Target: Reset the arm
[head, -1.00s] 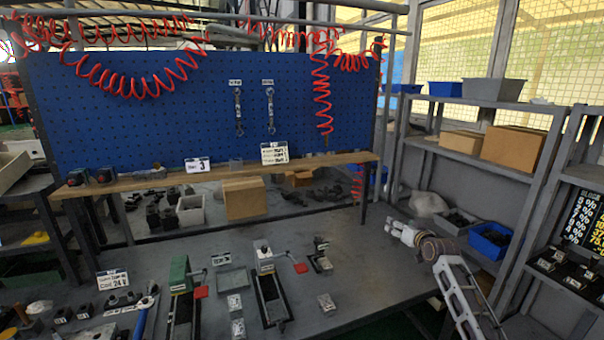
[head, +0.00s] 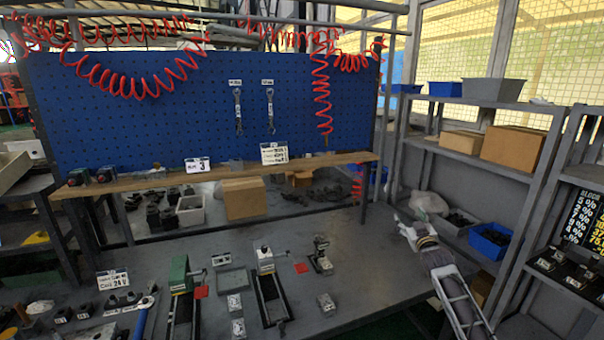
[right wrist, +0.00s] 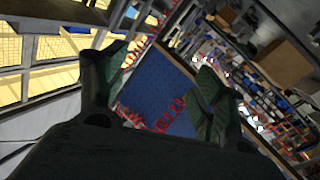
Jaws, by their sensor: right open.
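My right arm comes in at the right of the head view. Its gripper (head: 401,222) is small there, near the bench's right edge and the shelf. In the right wrist view the two dark fingers of my right gripper (right wrist: 155,95) stand wide apart with nothing between them. Beyond them the blue pegboard (right wrist: 158,85) shows tilted. The right gripper touches none of the blocks on the bench. My left gripper is not in the head view.
The grey bench (head: 350,275) holds a green vise (head: 180,275), a second vise (head: 265,262) and a small stand (head: 320,254). A shelf with a blue bin (head: 490,238) and cardboard boxes (head: 513,146) stands at the right. The bench's right part is clear.

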